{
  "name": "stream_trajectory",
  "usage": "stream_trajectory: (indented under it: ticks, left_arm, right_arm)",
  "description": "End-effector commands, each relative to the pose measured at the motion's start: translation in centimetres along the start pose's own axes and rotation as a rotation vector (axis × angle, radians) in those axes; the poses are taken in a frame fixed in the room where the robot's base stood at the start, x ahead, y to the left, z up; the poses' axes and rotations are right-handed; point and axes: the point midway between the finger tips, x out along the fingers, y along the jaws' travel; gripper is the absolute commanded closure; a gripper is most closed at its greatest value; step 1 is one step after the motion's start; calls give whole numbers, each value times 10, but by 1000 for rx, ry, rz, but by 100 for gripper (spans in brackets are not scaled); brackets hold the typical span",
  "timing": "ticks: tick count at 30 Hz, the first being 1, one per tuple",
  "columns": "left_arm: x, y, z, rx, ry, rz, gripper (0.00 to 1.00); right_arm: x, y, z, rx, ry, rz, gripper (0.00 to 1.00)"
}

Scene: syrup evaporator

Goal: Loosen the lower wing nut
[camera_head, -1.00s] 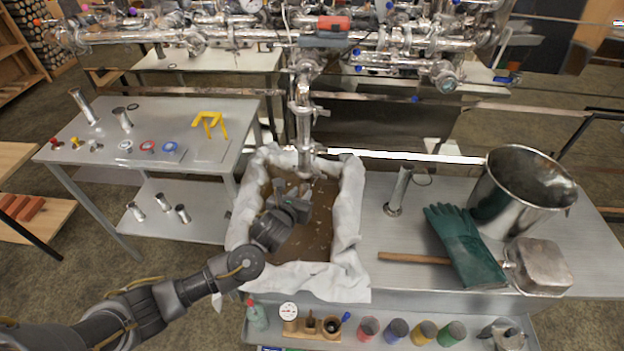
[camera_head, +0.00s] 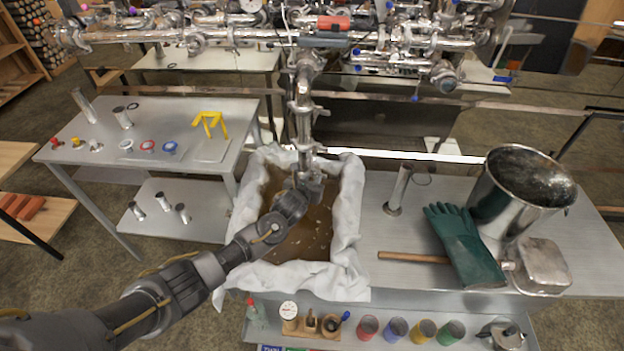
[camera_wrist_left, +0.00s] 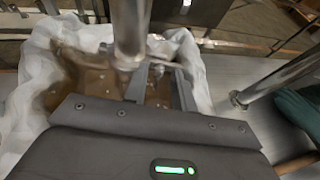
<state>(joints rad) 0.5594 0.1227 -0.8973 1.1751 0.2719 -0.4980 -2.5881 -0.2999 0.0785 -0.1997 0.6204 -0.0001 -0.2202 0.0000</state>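The vertical steel pipe (camera_head: 302,112) hangs down over the cloth-lined tank, with clamps along it. Its lower clamp (camera_head: 308,149) is just above my left gripper (camera_head: 310,180). In the left wrist view the pipe (camera_wrist_left: 130,28) comes down in front of the gripper, and the clamp (camera_wrist_left: 128,62) crosses above the fingers. The left fingers (camera_wrist_left: 160,88) look apart, with a gap between them. A small metal piece (camera_wrist_left: 157,72), perhaps the lower wing nut, shows near the gap; I cannot tell whether the fingers touch it. My right gripper is not in view.
White cloth (camera_head: 347,205) lines the tank of brown liquid. To the right are a short upright tube (camera_head: 399,187), a green glove (camera_head: 464,246), a steel pot (camera_head: 515,200) and a wooden-handled ladle (camera_head: 540,267). A side table (camera_head: 195,110) stands at left.

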Motion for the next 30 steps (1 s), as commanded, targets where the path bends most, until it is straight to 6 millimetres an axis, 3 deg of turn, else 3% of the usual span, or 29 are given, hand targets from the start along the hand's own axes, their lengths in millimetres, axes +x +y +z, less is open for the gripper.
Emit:
stream_trajectory:
  ticks: [11,17,25,30]
  left_arm:
    - [4,0,1,-1,-1,-1,74]
    - [4,0,0,-1,-1,-1,100]
    - [4,1,0,-19,0,-8,100]
    - [5,6,-2,-151,0,-62,100]
  right_arm:
    - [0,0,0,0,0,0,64]
    - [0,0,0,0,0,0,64]
    - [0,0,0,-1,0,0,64]
    - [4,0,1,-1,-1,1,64]
